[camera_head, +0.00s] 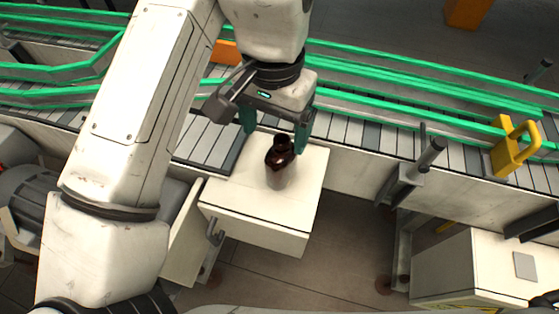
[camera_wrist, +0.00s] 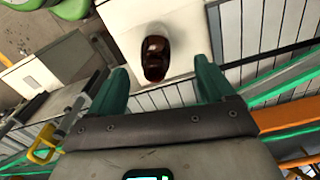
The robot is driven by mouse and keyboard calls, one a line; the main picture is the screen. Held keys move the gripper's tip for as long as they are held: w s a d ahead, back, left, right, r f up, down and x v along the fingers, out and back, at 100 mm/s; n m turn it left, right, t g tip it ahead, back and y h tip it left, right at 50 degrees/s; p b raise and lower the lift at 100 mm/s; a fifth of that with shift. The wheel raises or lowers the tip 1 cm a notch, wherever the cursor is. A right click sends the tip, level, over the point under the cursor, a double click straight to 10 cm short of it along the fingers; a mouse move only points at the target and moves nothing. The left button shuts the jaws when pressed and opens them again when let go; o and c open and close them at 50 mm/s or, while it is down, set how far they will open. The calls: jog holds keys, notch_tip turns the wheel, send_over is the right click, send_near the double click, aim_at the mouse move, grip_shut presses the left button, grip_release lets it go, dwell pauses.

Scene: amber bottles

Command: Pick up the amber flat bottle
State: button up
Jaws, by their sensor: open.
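The amber flat bottle (camera_head: 279,160) is dark brown and glossy and stands on a white box-like stand (camera_head: 235,215). In the wrist view the bottle (camera_wrist: 155,58) shows near the top middle, ahead of the fingers. My gripper (camera_head: 275,137) has two green fingers, spread apart and empty. In the head view the fingers are above and behind the bottle, one to each side of its neck. In the wrist view the gripper (camera_wrist: 160,85) is open, with the bottle lying between the lines of the two fingers. I cannot tell the exact height gap.
A roller conveyor (camera_head: 350,125) with green rails runs behind the stand. A yellow bracket (camera_head: 515,145) is on its right end. A white cabinet (camera_head: 470,268) stands at the lower right. The stand top around the bottle is clear.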

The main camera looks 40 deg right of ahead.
aim_at(282, 139)
jog(key=shift+s+d+f+p, duration=0.1)
jog(key=shift+d+f+p, duration=0.1)
jog(key=shift+f, duration=0.7)
jog(key=shift+s+d+f+p, duration=0.1)
jog(key=shift+d+f+p, duration=0.05)
jog(key=shift+f, duration=0.7)
jog(key=shift+d+f+p, duration=0.2)
jog(key=shift+f, duration=0.7)
jog(key=shift+c, duration=0.3)
grip_shut()
